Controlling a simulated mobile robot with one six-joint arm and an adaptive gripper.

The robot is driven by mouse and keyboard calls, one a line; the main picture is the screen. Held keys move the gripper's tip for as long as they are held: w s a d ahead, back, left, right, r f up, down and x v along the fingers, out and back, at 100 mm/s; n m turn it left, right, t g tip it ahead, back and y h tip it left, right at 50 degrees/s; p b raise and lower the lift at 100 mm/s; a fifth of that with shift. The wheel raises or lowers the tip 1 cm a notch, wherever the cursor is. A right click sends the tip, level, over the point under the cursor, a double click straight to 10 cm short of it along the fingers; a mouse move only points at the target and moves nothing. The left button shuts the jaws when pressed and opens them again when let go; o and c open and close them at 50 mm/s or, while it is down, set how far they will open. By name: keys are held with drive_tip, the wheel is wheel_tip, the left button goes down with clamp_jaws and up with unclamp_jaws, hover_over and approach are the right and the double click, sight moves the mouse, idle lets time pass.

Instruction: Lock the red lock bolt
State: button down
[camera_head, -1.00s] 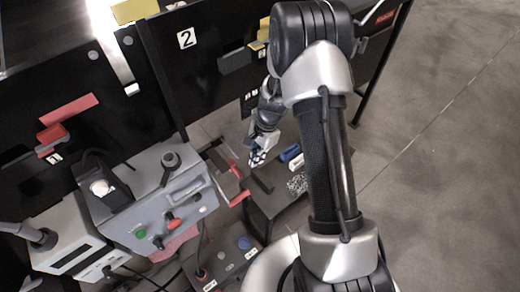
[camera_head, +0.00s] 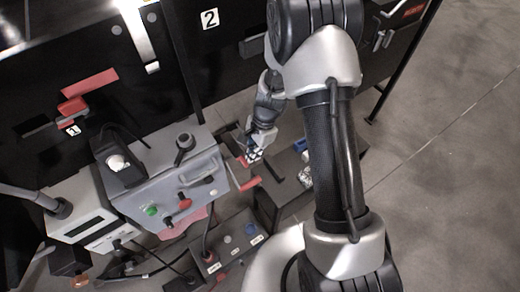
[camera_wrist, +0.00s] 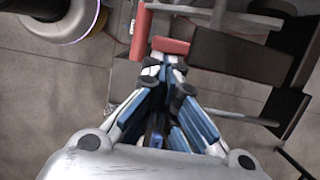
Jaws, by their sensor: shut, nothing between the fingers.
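Red parts of what looks like the lock bolt show just ahead of my gripper (camera_head: 254,156) in the head view, with a red piece (camera_head: 249,184) below the fingertips. In the wrist view a short red block (camera_wrist: 170,46) lies right in front of my fingertips (camera_wrist: 168,68), beside an upright red bar. My gripper is shut and empty, its fingers together. It looks very close to the red block; I cannot tell whether they touch. Part of the bolt's mount is hidden behind the fingers in the head view.
A grey control box (camera_head: 170,185) with green and red knobs stands left of my gripper. A low dark table (camera_head: 285,190) with small items lies to the right. Black panels stand behind, one with another red handle (camera_head: 73,105). Open floor lies at the far right.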

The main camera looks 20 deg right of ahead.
drive_tip(key=shift+r, duration=0.1)
drive_tip(key=v, duration=1.1)
drive_tip(key=shift+d+r, duration=0.15)
drive_tip(key=shift+r, duration=0.25)
drive_tip(key=s+r+n+t+h, duration=0.1)
drive_tip(key=s+r+n, duration=0.35)
drive_tip(key=r, duration=0.35)
drive_tip(key=s+r+n+t, duration=0.25)
drive_tip(key=s+r, duration=0.25)
drive_tip(key=r, duration=0.3)
drive_tip(key=s+r+n+t, duration=0.1)
drive_tip(key=s+r+n, duration=0.1)
drive_tip(key=s, duration=0.4)
drive_tip(key=s+r+n+t+h, duration=0.1)
drive_tip(key=s+r+n, duration=0.1)
drive_tip(key=s+n, duration=0.3)
drive_tip(key=shift+s+d+r+h, duration=0.3)
drive_tip(key=shift+s+r, duration=0.1)
drive_tip(key=shift+s, duration=0.25)
